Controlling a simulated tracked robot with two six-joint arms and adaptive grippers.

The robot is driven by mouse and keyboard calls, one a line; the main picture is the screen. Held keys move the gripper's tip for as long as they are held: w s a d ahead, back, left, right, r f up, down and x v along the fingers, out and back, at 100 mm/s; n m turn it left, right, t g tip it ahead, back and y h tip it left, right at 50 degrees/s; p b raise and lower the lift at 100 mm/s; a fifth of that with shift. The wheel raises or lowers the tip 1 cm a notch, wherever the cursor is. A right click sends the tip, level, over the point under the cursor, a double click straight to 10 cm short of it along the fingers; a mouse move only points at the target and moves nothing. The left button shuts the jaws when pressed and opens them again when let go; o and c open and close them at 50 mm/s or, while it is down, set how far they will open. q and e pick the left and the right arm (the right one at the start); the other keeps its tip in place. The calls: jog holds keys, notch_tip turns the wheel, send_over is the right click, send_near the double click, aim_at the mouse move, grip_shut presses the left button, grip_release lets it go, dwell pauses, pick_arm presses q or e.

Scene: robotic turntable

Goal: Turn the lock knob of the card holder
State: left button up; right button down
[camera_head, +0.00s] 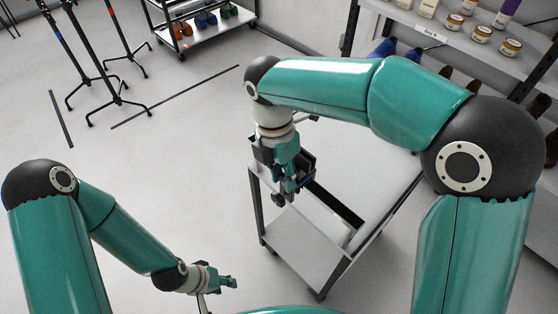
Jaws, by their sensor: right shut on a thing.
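A dark, box-like card holder (308,165) stands at the near left end of a white-topped cart, largely covered by my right gripper. My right gripper (284,193) points down at the near side of the card holder and is shut on the lock knob. The knob itself is hidden behind the fingers, so its angle does not show. My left gripper (233,283) is low at the bottom middle, in front of the cart and apart from it. It is small and seen from the side, and its jaw opening is unclear.
The cart (358,172) has dark posts and a lower shelf. Shelves with jars and bottles (455,23) stand at the upper right. A rack of colored items (198,32) and several tripod stands (113,92) are at the back left. The floor at left is mostly free.

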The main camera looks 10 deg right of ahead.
jog(key=g+h+p, duration=0.1)
jog(key=p, duration=0.2)
jog(key=g+p, duration=0.1)
jog(key=p, duration=0.3)
jog(key=shift+w+r+h, duration=0.3)
jog(key=shift+h, duration=0.1)
jog(key=shift+f+g+h+p, duration=0.3)
jog(key=shift+g+p, duration=0.3)
jog(key=shift+p, duration=0.25)
jog(key=c, duration=0.8)
grip_release()
jog(key=shift+f, duration=0.1)
jog(key=shift+c, duration=0.2)
jog(key=v, duration=1.2)
